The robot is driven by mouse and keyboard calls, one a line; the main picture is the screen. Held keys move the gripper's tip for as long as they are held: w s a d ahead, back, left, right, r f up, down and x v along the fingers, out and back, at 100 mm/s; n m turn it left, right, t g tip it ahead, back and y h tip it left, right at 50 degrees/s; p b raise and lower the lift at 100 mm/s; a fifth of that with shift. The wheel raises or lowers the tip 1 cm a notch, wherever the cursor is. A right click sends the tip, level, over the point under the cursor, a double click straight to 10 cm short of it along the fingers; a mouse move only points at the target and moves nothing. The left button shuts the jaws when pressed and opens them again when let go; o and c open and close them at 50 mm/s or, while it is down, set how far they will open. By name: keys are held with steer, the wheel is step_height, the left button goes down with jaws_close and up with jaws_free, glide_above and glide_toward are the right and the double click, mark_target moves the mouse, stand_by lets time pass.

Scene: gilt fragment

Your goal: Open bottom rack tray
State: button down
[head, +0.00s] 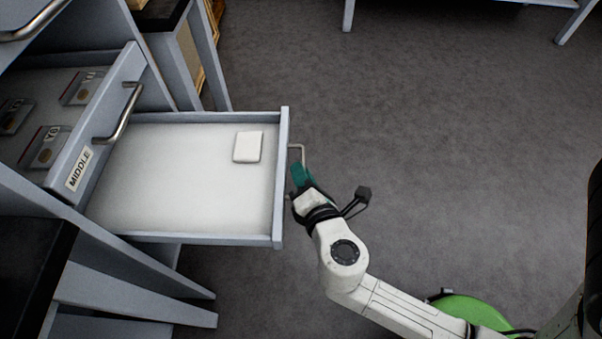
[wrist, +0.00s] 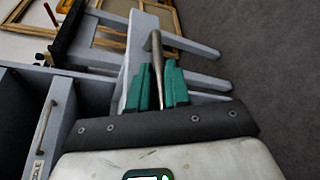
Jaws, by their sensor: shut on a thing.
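The bottom rack tray (head: 165,190) is a grey drawer with a white floor, pulled well out of the rack to the right in the head view. Its metal handle (head: 299,150) is on the outer front face and also shows in the wrist view (wrist: 157,50). My gripper (head: 299,172) has teal fingers at that handle, in the wrist view on both sides of the bar (wrist: 161,85), shut on it. Part of the handle is hidden by the fingers. A small white block (head: 248,147) lies in the tray near its front.
The middle tray (head: 100,130), labelled MIDDLE, is above and left, partly open, with several packaged coins inside. Grey rack legs (head: 140,303) stick out below. A dark-topped bench (head: 165,15) stands behind. The grey floor (head: 440,120) to the right is clear.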

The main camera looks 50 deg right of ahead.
steer(key=c, duration=1.4)
jaws_free()
steer(key=shift+a, duration=0.1)
steer(key=shift+c, duration=0.2)
steer(key=v, duration=1)
steer(key=shift+s+a+p, duration=0.2)
steer(key=shift+s+p, duration=0.15)
steer(key=shift+p, duration=0.05)
steer(key=shift+d+r, duration=0.1)
